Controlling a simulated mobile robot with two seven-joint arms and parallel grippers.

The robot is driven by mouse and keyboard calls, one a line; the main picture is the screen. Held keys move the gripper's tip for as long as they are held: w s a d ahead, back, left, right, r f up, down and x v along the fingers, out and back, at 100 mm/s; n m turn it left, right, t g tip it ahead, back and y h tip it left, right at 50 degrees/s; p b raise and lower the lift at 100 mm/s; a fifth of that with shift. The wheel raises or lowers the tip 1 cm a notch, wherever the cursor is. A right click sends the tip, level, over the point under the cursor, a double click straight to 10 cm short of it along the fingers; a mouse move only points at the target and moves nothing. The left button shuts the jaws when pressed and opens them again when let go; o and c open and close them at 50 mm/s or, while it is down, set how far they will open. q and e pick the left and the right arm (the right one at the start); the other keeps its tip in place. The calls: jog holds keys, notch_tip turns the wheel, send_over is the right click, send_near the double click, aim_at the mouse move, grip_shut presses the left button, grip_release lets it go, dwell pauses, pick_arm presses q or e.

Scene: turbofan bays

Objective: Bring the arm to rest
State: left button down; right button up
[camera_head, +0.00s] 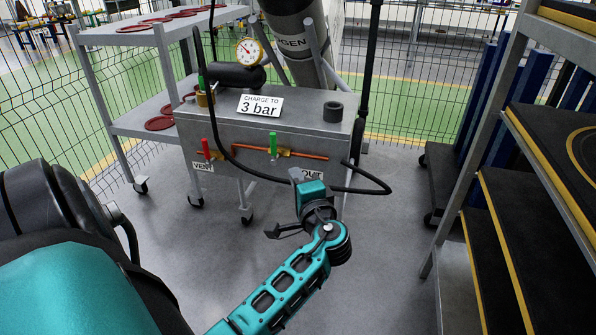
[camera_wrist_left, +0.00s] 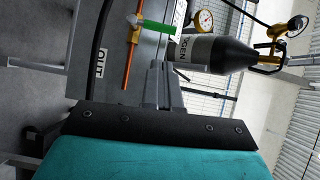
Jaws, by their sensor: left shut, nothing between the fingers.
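My left arm (camera_head: 285,285), teal and black, reaches in from the lower left in the head view. Its gripper (camera_head: 297,175) is in front of the grey charging cart (camera_head: 225,140), close to the partly covered OUT label (camera_head: 311,175). The grey fingers also show in the left wrist view (camera_wrist_left: 164,86), shut with nothing between them. Whether the fingers touch the cart cannot be told. The cart has a red VENT handle (camera_head: 206,149) and a green handle (camera_head: 273,144). My right gripper is not in view.
A black hose (camera_head: 375,190) loops just right of my gripper. A shelf rack (camera_head: 500,190) stands at right; the floor between is clear.

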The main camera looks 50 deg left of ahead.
pick_arm(q)
jog(key=shift+d, duration=0.15)
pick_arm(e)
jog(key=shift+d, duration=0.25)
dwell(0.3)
pick_arm(q)
jog(key=s+d+f+t+h, duration=0.2)
jog(key=s+d+f+h, duration=0.1)
jog(key=d+f+h, duration=0.6)
jog(key=s+d+f+t+h, duration=0.1)
jog(key=s+d+f+h, duration=0.4)
jog(key=d, duration=0.6)
jog(key=s+d+n+h, duration=0.2)
jog(key=s+d+h, duration=0.3)
jog(key=d, duration=0.3)
jog(key=a+r+y+p, duration=0.1)
jog(key=a+r+p, duration=0.2)
jog(key=r+p, duration=0.6)
jog(key=p, duration=0.5)
jog(key=shift+s+a, duration=0.3)
jog(key=shift+s, duration=0.05)
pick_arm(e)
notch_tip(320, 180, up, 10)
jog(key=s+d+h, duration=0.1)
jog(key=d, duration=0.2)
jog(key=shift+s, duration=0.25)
